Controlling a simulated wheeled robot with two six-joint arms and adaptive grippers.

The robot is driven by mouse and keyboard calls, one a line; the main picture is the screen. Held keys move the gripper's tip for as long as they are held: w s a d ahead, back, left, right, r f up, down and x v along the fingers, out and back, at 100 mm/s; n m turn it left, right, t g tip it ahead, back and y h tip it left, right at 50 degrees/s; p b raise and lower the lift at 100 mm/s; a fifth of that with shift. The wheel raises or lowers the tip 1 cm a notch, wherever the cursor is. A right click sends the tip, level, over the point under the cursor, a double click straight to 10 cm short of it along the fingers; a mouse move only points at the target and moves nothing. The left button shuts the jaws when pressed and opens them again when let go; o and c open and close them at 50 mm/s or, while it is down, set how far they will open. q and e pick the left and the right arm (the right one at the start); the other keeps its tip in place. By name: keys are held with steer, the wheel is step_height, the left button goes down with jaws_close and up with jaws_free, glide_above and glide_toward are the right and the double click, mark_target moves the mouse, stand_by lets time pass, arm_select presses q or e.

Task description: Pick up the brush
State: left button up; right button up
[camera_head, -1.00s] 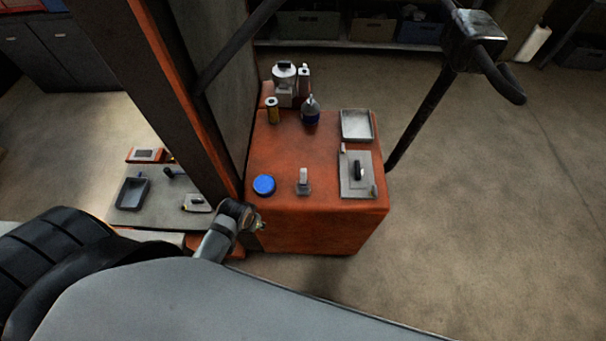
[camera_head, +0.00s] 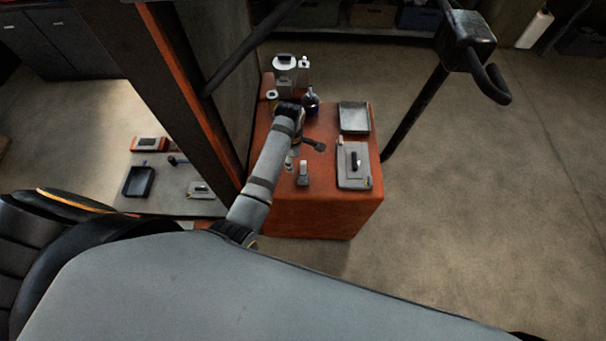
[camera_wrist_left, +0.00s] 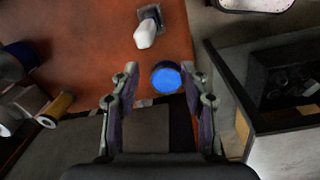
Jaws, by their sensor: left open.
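A small upright piece with a white top and a dark grey base, which may be the brush (camera_head: 303,174), stands on the orange cabinet top (camera_head: 325,190). It also shows in the left wrist view (camera_wrist_left: 147,30), beyond the fingers. I cannot tell for sure that it is the brush. My left gripper (camera_head: 304,152) is over the cabinet top, near this piece and apart from it. In the left wrist view my left gripper (camera_wrist_left: 158,72) is open and empty, with a blue-lidded can (camera_wrist_left: 167,78) seen between its fingers. My right gripper is not in view.
A grey plate with a black piece on it (camera_head: 355,176) and a metal tray (camera_head: 354,118) lie at the cabinet's right. A blue bottle (camera_head: 310,102) and a white container (camera_head: 284,75) stand at the back. An orange post (camera_head: 190,100) rises at left.

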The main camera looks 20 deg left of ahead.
mark_target(304, 161)
arm_select(q)
steer(key=w+d+n, duration=0.3)
steer(key=shift+r+g, duration=0.2)
steer(key=shift+g, duration=0.1)
step_height(304, 161, down, 5)
steer(key=shift+s+a, duration=0.1)
steer(key=shift+s, duration=0.05)
steer(key=shift+f, duration=0.15)
steer(key=f+b, duration=0.1)
steer(key=b, duration=0.1)
steer(key=f+b, duration=0.4)
steer(key=shift+s+f, duration=0.25)
steer(key=shift+r, duration=0.15)
jaws_close()
